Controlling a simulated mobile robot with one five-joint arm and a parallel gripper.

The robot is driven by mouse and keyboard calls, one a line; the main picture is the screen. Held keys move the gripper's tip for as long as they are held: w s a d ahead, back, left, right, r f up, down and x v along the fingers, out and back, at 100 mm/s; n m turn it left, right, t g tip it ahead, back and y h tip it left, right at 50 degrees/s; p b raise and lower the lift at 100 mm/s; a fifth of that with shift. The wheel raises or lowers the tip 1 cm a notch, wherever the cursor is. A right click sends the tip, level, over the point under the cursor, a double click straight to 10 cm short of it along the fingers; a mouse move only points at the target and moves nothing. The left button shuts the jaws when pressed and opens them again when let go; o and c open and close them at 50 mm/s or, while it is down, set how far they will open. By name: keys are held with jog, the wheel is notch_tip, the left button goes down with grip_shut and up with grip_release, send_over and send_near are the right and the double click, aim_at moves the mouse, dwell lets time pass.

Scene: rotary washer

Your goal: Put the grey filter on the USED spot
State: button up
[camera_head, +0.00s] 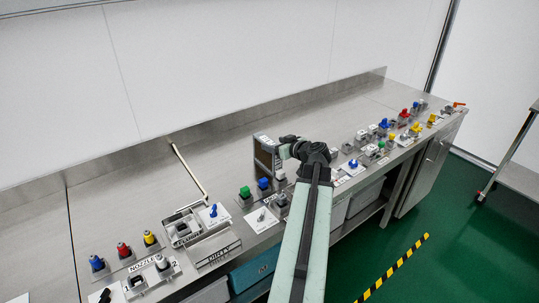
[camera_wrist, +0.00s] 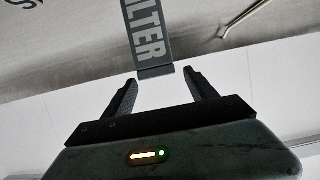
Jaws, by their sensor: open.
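The filter (camera_head: 267,155) looks like an upright grey frame with a brownish inner panel, standing on the steel bench in the head view. My gripper (camera_head: 285,148) is at its right side. In the wrist view, a grey strip lettered "ILTER" (camera_wrist: 149,42) lies just ahead of my open fingers (camera_wrist: 158,82), roughly centred between their tips. The fingers are apart and hold nothing. The USED spot cannot be made out for sure; part of dark lettering (camera_wrist: 32,4) shows at the wrist view's top left edge.
Coloured knobs on plates (camera_head: 262,187) stand in front of the filter. More fittings (camera_head: 400,122) line the bench to the right, and a nozzle row (camera_head: 123,252) is at the left. The bench behind is clear.

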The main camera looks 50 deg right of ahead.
aim_at(269, 142)
jog(key=b+x, duration=0.1)
jog(key=x, duration=0.5)
jog(key=shift+s+b, duration=0.1)
jog(key=shift+b, duration=0.2)
jog(key=shift+r, duration=0.1)
grip_shut()
